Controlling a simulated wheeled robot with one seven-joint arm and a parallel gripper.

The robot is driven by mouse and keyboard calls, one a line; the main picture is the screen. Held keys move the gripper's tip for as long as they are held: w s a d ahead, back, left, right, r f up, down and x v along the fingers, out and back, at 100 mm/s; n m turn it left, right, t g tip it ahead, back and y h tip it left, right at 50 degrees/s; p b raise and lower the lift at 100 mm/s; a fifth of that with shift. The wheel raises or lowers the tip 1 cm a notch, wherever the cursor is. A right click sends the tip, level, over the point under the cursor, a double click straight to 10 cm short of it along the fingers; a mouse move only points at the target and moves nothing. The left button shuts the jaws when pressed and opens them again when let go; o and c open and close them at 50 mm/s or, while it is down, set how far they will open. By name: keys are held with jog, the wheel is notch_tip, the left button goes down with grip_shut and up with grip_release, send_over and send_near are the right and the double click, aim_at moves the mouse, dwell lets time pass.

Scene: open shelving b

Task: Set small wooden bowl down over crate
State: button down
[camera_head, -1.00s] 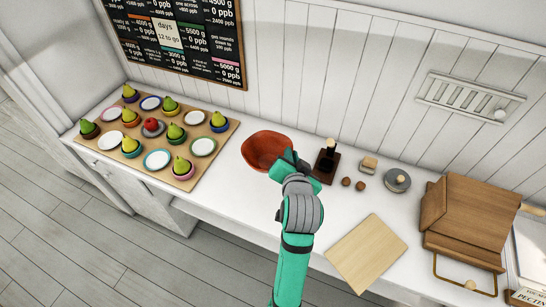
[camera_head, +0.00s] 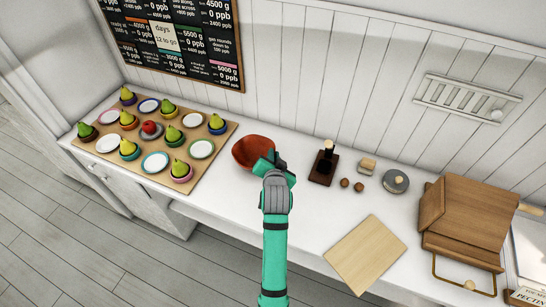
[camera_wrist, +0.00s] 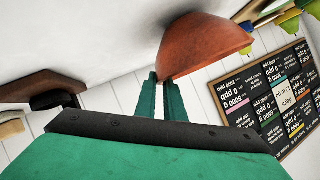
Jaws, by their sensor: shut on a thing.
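The small wooden bowl (camera_head: 250,150) is reddish brown and is over the white counter, right of the board of pears. My gripper (camera_head: 272,163) is shut on the bowl's near right rim. In the wrist view the two green fingers (camera_wrist: 164,95) meet the edge of the bowl (camera_wrist: 200,45). The bowl looks somewhat tilted. I cannot tell whether its base touches the counter. The only crate-like thing I see is a brown wooden box (camera_head: 468,215) on the right; I cannot tell whether it is the crate.
A wooden board (camera_head: 88,145) with pears and small plates lies left of the bowl. A dark wooden stand (camera_head: 324,167), two small brown balls, and a grey disc (camera_head: 395,181) sit to the right. A pale cutting board (camera_head: 366,254) lies near the front edge. The wall is close behind.

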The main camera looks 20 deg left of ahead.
jog(key=shift+f, duration=0.35)
jog(key=c, duration=1.8)
grip_release()
jog(key=shift+f, duration=0.1)
jog(key=shift+c, duration=0.2)
